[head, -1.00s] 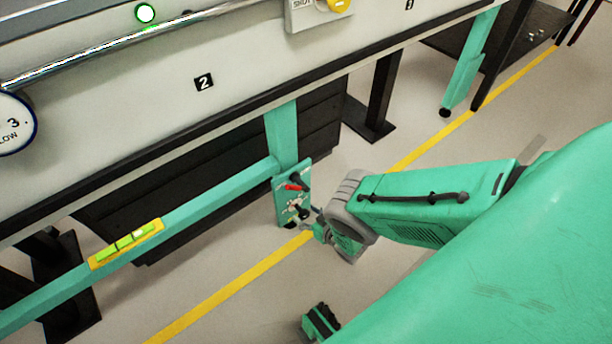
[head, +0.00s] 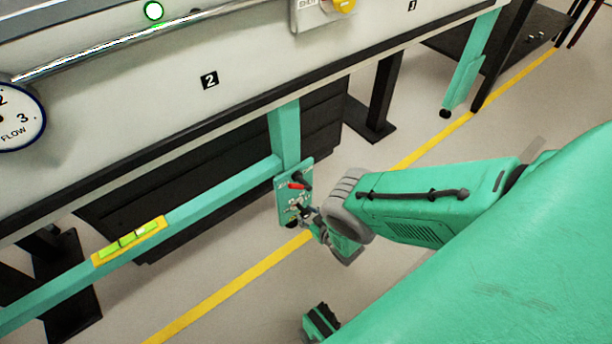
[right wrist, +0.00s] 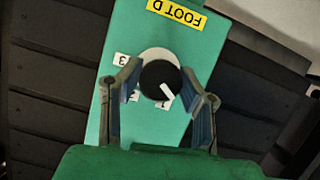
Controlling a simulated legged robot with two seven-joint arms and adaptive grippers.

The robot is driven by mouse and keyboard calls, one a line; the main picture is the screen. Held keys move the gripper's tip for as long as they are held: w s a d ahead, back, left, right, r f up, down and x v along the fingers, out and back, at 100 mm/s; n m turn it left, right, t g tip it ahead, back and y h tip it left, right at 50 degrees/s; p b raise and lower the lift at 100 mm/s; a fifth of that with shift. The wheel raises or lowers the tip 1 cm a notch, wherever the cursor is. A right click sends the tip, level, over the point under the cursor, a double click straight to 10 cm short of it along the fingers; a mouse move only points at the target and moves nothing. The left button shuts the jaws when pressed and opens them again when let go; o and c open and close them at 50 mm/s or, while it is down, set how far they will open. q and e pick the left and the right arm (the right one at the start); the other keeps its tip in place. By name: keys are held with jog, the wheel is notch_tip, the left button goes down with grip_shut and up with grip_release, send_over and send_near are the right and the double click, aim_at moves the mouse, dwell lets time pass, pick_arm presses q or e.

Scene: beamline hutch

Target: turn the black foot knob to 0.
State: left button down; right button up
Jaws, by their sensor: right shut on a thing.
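The black foot knob (right wrist: 160,80) sits on a pale round plate on a green panel (right wrist: 113,112) in the right wrist view. Its white pointer slants down and to the right in that view, toward a partly covered number tag. My right gripper (right wrist: 160,86) is shut on the knob, one finger on each side. Tags reading 3 and, partly hidden, 2 show left of and below the knob; I see no 0 tag. In the head view the panel (head: 281,200) hangs by the green leg, and my right gripper (head: 302,211) covers the knob. My left gripper is not in view.
A yellow FOOT D label (right wrist: 178,13) appears upside down near the knob. A red-handled part (head: 297,186) sits above my gripper on the panel. A green rail with a yellow level (head: 130,240) runs left. Open floor (head: 240,310) lies below.

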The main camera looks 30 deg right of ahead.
jog(key=n, duration=0.1)
jog(key=h, duration=0.1)
jog(key=n+h, duration=0.1)
jog(key=shift+s+f+n, duration=0.25)
jog(key=shift+n, duration=0.05)
jog(key=shift+s+a+f+n+t+h, duration=0.1)
jog(key=shift+n+t+h, duration=0.35)
jog(key=shift+n, duration=0.75)
jog(key=o, duration=1.1)
jog(key=shift+o, duration=0.2)
jog(key=v, duration=0.7)
jog(key=shift+s+a, duration=0.1)
jog(key=shift+a, duration=0.05)
